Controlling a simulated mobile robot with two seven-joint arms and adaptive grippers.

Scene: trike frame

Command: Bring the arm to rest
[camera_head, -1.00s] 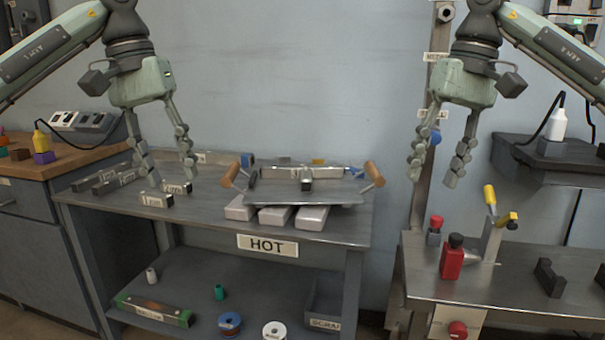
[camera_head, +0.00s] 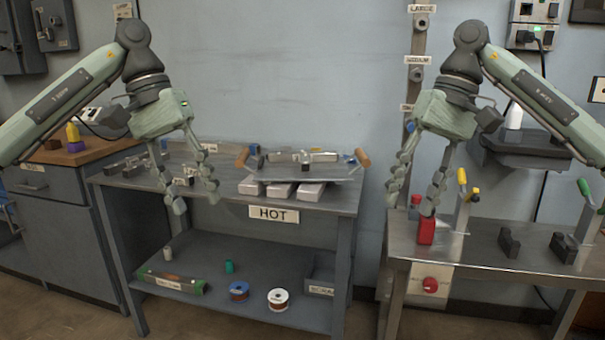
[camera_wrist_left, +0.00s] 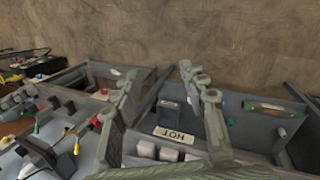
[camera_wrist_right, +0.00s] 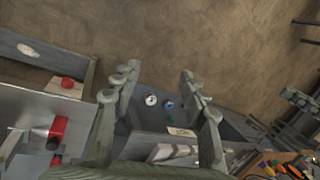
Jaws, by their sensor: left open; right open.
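My left gripper (camera_head: 192,200) is open and empty in the head view. It hangs in front of the left part of the table with the HOT label (camera_head: 273,214). Its spread fingers also show in the left wrist view (camera_wrist_left: 160,100). My right gripper (camera_head: 416,208) is open and empty, in front of the left end of the right-hand metal table (camera_head: 470,250).
A tray with wooden handles (camera_head: 310,172) rests on pale blocks (camera_head: 281,190) on the HOT table. Spools (camera_head: 278,299) lie on its lower shelf. Yellow-handled (camera_head: 462,177) and green-handled (camera_head: 585,188) clamps stand on the right table. Floor shows between the two tables.

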